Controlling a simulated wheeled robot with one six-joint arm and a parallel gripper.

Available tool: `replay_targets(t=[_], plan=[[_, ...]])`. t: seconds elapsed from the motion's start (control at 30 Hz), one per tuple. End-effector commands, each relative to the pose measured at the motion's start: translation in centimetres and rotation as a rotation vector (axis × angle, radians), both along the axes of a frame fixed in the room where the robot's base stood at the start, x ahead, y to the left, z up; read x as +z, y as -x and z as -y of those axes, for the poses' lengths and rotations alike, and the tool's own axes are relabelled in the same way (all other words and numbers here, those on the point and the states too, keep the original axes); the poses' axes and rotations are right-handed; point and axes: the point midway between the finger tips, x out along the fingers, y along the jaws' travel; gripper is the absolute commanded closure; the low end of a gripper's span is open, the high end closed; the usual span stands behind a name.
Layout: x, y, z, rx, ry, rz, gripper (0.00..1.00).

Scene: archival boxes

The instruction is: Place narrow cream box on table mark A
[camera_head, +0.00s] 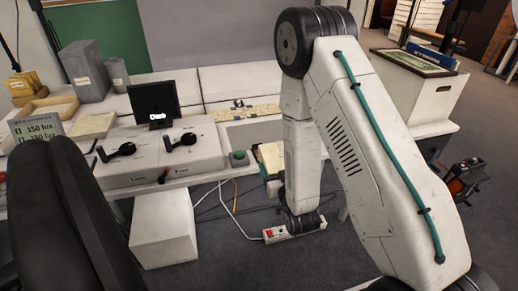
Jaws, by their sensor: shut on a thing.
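A small cream box (269,157) shows just left of my arm's forearm, near the front edge of the table (217,86). My gripper (273,185) is at the end of the arm, mostly hidden behind my own arm link, and is shut on this box. The box is slightly tilted and its right side is covered by the arm. It appears in front of the table edge, but its height above the floor is hard to tell. I cannot make out a mark A on the table.
A white control console (160,155) with black levers and a small screen (155,100) stands left of the box. Grey boxes (84,70) and tan boxes (24,84) stand at the back left. A white bin (413,93) is at right. A power strip (294,229) lies on the floor.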

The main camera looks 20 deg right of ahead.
Motion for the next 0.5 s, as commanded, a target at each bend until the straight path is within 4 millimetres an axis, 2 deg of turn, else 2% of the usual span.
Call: replay_targets(t=[0.13, 0.23, 0.5], plan=[[0.0, -0.3, 0.0, 0.0, 0.0, 0.002, 0.61], [-0.1, -1.8, 0.1, -0.001, 0.0, 0.005, 0.61], [-0.7, -8.8, 0.2, -0.001, -0.001, 0.007, 0.61]])
